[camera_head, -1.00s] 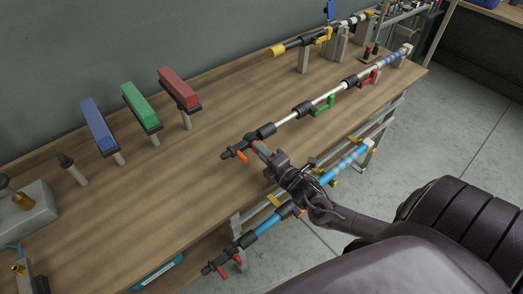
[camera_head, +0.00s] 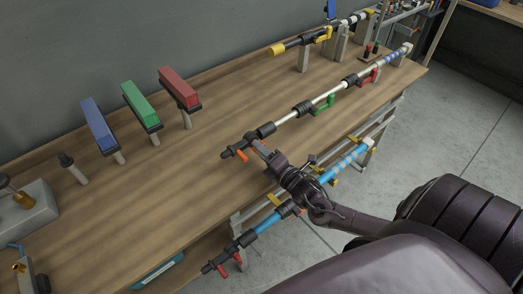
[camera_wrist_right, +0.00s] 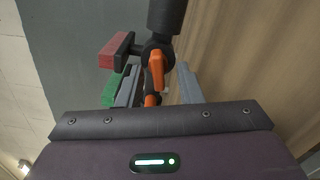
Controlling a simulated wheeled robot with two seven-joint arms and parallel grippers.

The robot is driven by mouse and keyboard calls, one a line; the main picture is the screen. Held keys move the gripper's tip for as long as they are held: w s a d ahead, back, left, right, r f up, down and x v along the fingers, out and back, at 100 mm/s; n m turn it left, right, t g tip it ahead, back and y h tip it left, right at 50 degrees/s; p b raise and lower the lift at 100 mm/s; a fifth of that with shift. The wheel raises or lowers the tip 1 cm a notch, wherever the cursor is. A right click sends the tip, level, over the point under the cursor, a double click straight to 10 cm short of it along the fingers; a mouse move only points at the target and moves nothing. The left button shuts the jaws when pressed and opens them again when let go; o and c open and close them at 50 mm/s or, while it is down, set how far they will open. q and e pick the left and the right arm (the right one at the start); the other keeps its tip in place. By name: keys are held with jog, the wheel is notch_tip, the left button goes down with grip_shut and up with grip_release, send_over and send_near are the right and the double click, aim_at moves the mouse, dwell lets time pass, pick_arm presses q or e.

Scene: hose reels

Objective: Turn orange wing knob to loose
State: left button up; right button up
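The orange wing knob (camera_head: 243,156) sits by the black end fitting at the near-left end of the white pole (camera_head: 288,117). In the right wrist view the orange knob (camera_wrist_right: 156,68) shows beneath a black tube, with a second orange piece (camera_wrist_right: 151,100) below it. My right gripper (camera_head: 261,148) is at this pole end, just right of the knob. In the wrist view its two grey fingers (camera_wrist_right: 154,87) stand apart with orange between them. I cannot tell whether they touch it. My left gripper is not in view.
A blue pole (camera_head: 265,223) with red levers (camera_head: 224,270) runs along the bench front, below my right arm. Green (camera_head: 323,104) and red (camera_head: 369,77) levers hang on the white pole. Blue, green and red blocks (camera_head: 178,89) stand on posts at the back. The middle bench top is clear.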

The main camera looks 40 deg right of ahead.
jog(key=s, duration=0.4)
jog(key=s+b, duration=0.1)
jog(key=s, duration=0.1)
jog(key=shift+s+d, duration=0.2)
jog(key=shift+d, duration=0.05)
jog(key=shift+s, duration=0.65)
